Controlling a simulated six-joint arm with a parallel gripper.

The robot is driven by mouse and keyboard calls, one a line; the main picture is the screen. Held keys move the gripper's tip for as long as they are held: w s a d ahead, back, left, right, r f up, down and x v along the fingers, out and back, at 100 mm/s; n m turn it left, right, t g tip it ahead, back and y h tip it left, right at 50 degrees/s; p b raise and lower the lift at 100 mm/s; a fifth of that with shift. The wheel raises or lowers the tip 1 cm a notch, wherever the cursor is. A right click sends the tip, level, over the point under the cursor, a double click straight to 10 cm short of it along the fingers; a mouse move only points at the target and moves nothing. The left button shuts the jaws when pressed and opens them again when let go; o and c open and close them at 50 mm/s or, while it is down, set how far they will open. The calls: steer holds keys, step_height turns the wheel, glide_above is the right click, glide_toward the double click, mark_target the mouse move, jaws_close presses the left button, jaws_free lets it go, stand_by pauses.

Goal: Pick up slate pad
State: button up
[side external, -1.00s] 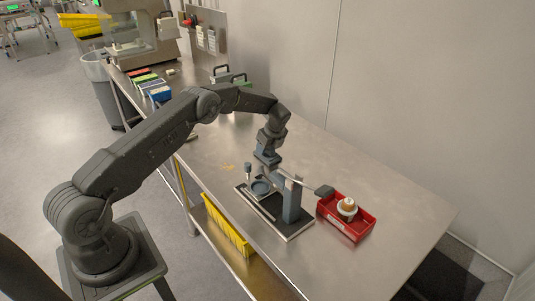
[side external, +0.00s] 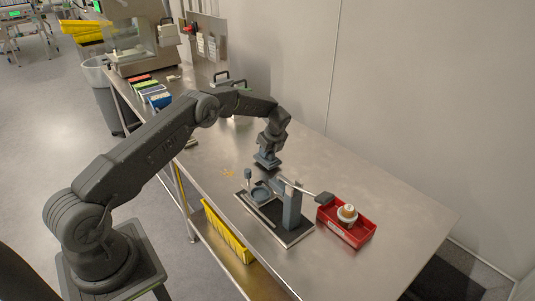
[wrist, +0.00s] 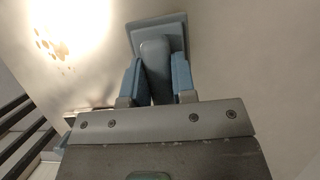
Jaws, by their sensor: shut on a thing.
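The slate pad (wrist: 157,66) is a blue-grey block with a wider square plate at its far end, seen in the wrist view. My gripper (wrist: 156,82) is shut on the block, with one blue finger on each side. In the side view my gripper (side external: 267,157) holds the pad (side external: 268,164) above the steel table, behind the lever stand. The pad's underside is hidden, and a gap to the table is hard to judge.
The lever stand (side external: 291,205) has a dark base, a round blue cup and a lever reaching right. Coloured boxes (side external: 152,92) lie at the far left. The table to the right is clear.

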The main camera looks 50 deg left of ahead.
step_height(320, 180, up, 4)
steer(key=shift+f, duration=0.25)
steer(key=s+a+r, duration=0.6)
steer(key=s+a, duration=0.1)
steer(key=s, duration=0.2)
steer(key=shift+a+r, duration=0.2)
steer(key=shift+a, duration=0.05)
